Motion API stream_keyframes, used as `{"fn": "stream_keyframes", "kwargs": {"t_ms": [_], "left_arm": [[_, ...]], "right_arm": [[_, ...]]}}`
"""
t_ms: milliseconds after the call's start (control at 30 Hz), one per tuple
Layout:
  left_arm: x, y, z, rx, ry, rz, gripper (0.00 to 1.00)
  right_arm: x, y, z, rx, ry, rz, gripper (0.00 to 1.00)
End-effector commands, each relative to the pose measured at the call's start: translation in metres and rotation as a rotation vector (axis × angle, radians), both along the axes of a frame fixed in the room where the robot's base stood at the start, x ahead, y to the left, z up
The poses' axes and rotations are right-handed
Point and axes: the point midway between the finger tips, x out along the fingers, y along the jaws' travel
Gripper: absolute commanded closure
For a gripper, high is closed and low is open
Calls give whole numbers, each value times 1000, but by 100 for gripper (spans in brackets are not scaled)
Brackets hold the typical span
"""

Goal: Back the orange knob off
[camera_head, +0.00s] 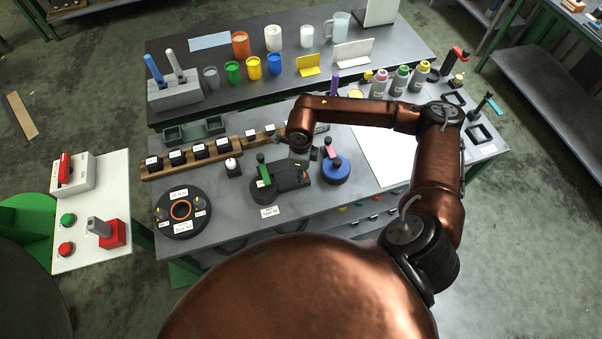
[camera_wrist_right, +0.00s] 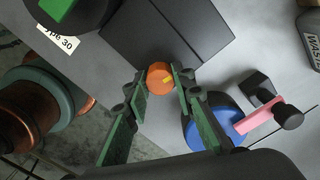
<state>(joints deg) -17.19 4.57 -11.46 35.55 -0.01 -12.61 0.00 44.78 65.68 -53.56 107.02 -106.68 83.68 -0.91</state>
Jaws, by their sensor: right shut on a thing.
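The orange knob (camera_wrist_right: 160,78) shows in the right wrist view at the edge of a dark box (camera_wrist_right: 165,30). It has a small yellow mark. My right gripper (camera_wrist_right: 160,84) has its green fingers on either side of the knob and is shut on it. In the head view my right arm reaches in from the right and its gripper end (camera_head: 300,155) is over the dark box (camera_head: 288,177). The knob cannot be made out there. My left gripper is not in view.
A blue round base (camera_wrist_right: 215,122) with a pink lever stands close to the right finger. A "Type 30" label (camera_head: 269,211) lies in front of the box. A black disc with an orange ring (camera_head: 181,210) is at left. Bottles and cups stand behind.

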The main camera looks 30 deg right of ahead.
Motion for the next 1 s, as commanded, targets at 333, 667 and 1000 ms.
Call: {"fn": "stream_keyframes", "kwargs": {"t_ms": [333, 667, 1000], "left_arm": [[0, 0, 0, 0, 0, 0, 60], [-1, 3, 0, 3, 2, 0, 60], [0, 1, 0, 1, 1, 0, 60]], "right_arm": [[0, 0, 0, 0, 0, -1, 59], [1, 0, 4, 0, -1, -1, 59], [1, 0, 65, 0, -5, -2, 59]]}}
